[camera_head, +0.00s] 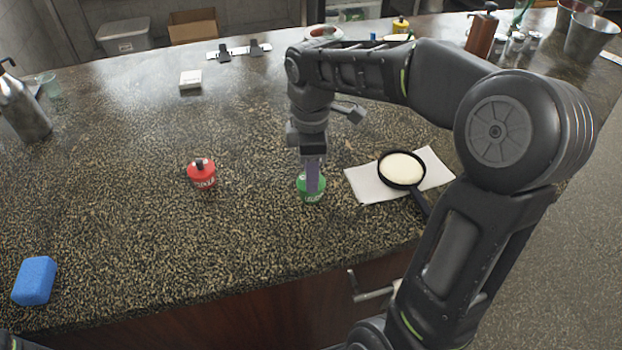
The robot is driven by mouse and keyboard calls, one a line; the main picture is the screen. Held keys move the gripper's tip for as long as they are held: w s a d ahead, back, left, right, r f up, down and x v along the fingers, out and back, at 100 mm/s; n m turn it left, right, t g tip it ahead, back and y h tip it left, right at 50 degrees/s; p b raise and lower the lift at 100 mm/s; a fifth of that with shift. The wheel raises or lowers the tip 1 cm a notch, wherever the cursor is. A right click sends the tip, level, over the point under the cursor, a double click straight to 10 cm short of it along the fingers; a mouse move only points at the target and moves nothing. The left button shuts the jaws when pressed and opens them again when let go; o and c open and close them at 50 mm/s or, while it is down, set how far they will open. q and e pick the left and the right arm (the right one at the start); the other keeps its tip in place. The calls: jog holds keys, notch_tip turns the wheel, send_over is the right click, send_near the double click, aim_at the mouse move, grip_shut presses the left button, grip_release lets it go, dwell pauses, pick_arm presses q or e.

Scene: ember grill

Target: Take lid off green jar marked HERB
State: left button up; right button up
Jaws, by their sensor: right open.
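The green jar (311,196) stands upright on the speckled counter, near its front edge, right of the middle. White lettering shows on its front, too small to read surely. My right gripper (312,178) points down over the jar's top, its jaws open. The fingers cover the lid, so I cannot tell whether they touch it. A red jar (202,174) with a red lid and dark knob stands to the left, apart from the gripper. My left gripper is not in view.
A black pan (402,169) with pale contents lies on white paper (367,184) right of the green jar. A blue sponge (35,281) is at front left, a metal bottle (22,107) at far left, a small white box (190,80) farther back. The counter between the jars is clear.

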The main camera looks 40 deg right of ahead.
dwell(0.5)
grip_shut()
dwell(0.4)
